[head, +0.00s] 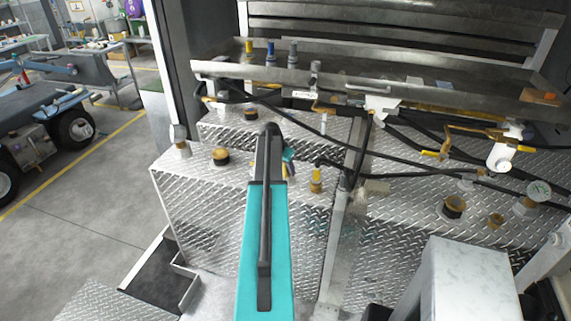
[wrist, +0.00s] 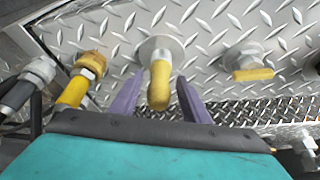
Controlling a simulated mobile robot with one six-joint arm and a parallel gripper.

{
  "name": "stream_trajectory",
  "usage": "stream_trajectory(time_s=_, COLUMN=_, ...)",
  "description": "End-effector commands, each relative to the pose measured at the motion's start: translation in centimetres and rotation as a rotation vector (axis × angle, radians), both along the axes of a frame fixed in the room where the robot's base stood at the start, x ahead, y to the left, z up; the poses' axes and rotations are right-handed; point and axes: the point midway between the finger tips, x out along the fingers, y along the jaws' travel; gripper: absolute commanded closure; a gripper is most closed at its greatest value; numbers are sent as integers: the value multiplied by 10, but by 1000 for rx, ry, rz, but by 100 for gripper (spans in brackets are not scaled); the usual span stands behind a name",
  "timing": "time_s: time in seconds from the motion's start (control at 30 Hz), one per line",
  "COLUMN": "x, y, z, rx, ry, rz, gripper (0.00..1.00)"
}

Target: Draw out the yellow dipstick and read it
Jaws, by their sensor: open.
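In the wrist view the yellow dipstick handle (wrist: 160,86) stands up from a round grey metal collar on the diamond-plate tank top. My gripper (wrist: 153,78) has its two purple fingers apart, one on each side of the handle. Gaps show between the handle and both fingers, so nothing is gripped. In the head view my teal and black arm covers most of the gripper. Only a thin yellow sliver of the handle (head: 285,172) shows just right of the arm. The dipstick's rod is hidden.
A yellow cap (wrist: 252,73) stands right of the handle, and a yellow-and-brass fitting (wrist: 82,80) with a hose stands close on the left. Black hoses (head: 350,145) cross behind. A metal tray (head: 400,90) with several fittings is above.

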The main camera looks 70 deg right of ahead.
Motion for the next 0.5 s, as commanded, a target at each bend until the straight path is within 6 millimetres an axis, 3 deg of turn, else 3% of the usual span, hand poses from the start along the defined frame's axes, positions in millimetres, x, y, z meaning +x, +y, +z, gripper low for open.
stream_trajectory(time_s=0.27, x=0, y=0, z=0, rx=0, ry=0, rz=0, gripper=57)
stream_trajectory(time_s=0.5, x=0, y=0, z=0, rx=0, ry=0, rz=0, gripper=98)
